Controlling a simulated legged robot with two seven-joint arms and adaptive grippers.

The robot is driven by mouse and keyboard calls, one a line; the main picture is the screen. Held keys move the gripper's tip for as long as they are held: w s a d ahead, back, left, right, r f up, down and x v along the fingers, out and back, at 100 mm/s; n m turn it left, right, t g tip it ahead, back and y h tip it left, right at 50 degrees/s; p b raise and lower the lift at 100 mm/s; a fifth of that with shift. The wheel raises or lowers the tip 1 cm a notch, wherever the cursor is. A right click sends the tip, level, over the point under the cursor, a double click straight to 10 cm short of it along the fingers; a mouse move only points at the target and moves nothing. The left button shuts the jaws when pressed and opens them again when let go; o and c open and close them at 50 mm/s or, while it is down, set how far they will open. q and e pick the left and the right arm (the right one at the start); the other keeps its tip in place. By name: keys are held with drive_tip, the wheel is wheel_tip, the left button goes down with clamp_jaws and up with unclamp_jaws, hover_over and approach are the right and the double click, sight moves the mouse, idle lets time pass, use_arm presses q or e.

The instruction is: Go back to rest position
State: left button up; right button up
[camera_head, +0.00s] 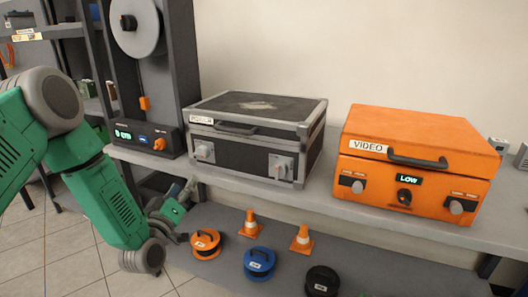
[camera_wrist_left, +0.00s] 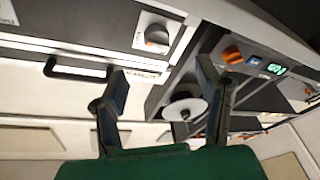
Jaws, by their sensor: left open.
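My left arm, green and grey, comes in from the left in the head view. My left gripper (camera_head: 178,207) is in front of the bench's edge, low and to the left of the black case. In the left wrist view its two dark fingers (camera_wrist_left: 163,75) stand apart with nothing between them. Part of the gripper is hidden behind my own arm in the head view. My right gripper is in neither view.
A bench (camera_head: 300,192) holds a black case (camera_head: 240,150), an orange VIDEO case (camera_head: 415,160) and a reel machine (camera_head: 145,135). On the lower shelf (camera_head: 350,255) are cable reels (camera_head: 258,263) and traffic cones (camera_head: 302,238). Tiled floor (camera_head: 35,250) is open at left.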

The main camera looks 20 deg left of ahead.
use_arm(q)
drive_tip(key=s+d+f+m+g+h, duration=0.25)
drive_tip(key=s+d+f+g, duration=0.3)
drive_tip(key=f, duration=0.35)
drive_tip(key=s+d+f+m+g+h, duration=0.1)
drive_tip(key=s+d+f+m+g, duration=0.25)
drive_tip(key=s+d+f, duration=0.45)
drive_tip(key=s+f+m+g, duration=0.1)
drive_tip(key=s+f+g, duration=0.1)
drive_tip(key=s, duration=0.5)
drive_tip(key=s+f+m+g, duration=0.1)
drive_tip(key=s+f+g, duration=0.1)
drive_tip(key=s+g, duration=0.3)
drive_tip(key=s+f+g+p, duration=0.1)
drive_tip(key=s+f+g, duration=0.1)
drive_tip(key=s, duration=0.9)
drive_tip(key=shift+s+a+f+m+g+y, duration=0.25)
drive_tip(key=shift+f+m+g+y, duration=0.15)
drive_tip(key=shift+g, duration=0.3)
drive_tip(key=shift+w, duration=0.15)
